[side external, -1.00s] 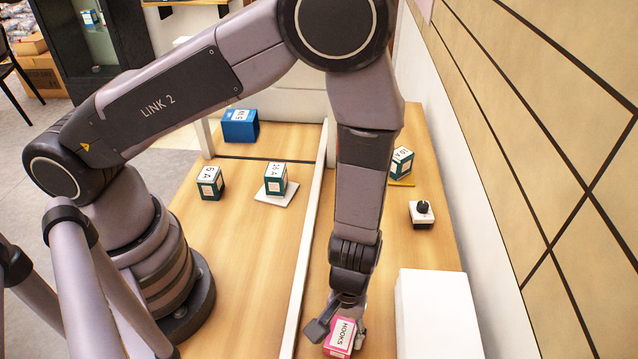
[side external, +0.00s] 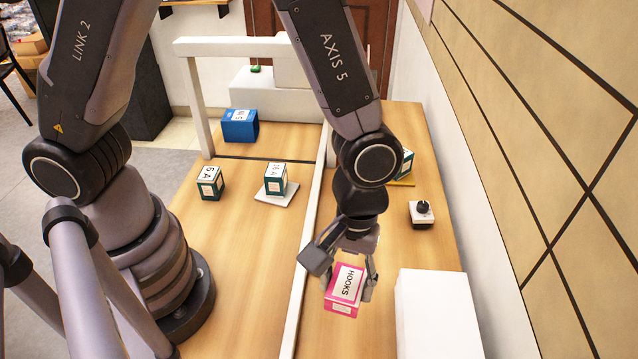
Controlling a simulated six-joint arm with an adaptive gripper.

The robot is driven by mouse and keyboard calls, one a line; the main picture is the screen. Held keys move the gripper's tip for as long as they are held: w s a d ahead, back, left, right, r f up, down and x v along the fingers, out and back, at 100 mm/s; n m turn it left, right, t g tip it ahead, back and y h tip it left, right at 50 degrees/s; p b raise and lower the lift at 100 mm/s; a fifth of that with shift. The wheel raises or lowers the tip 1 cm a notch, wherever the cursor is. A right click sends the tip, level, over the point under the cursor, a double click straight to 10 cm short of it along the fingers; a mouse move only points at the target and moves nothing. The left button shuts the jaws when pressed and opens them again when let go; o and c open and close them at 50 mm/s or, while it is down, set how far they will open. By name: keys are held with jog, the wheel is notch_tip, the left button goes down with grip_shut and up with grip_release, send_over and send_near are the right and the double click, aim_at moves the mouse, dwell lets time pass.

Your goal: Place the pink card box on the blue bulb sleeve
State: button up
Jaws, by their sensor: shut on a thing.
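The pink card box (side external: 343,290) has a white label reading "HOOKS". My gripper (side external: 350,280) is shut on it, with fingers on both sides, and holds it up above the right part of the table. The blue bulb sleeve (side external: 240,126) is a blue box with a white label on top. It stands at the back left of the table, beyond a dark line and left of the long white divider. My gripper is in front of it and to its right, on the other side of the divider.
A white divider (side external: 303,268) runs lengthwise along the table. Left of it stand a green-and-white box (side external: 210,183) and a similar one (side external: 275,178) on a white pad. Right of it are a black knob (side external: 423,208) and a large white block (side external: 437,315). A white frame (side external: 196,110) rises at the back.

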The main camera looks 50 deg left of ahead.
notch_tip(320, 180, up, 20)
jog(key=w, duration=0.1)
jog(key=w+a+r+n+t, duration=0.1)
jog(key=w+a+n, duration=0.6)
jog(key=w+a, duration=1.4)
jog(key=w+a+n, duration=0.1)
jog(key=w+a, duration=0.1)
jog(key=a, duration=0.5)
jog(key=w+a+n, duration=0.2)
jog(key=a, duration=0.5)
jog(key=w+a+n, duration=0.1)
jog(key=w+a, duration=0.1)
jog(key=a, duration=0.5)
jog(key=shift+a+t+h, duration=0.3)
jog(key=shift+a+h, duration=0.1)
jog(key=s+a+n, duration=0.2)
jog(key=a, duration=0.7)
jog(key=n, duration=0.3)
send_over(240, 115)
jog(key=f, duration=0.2)
jog(key=shift+t, duration=0.3)
notch_tip(240, 115, down, 27)
jog(key=shift+s+a+f, duration=0.1)
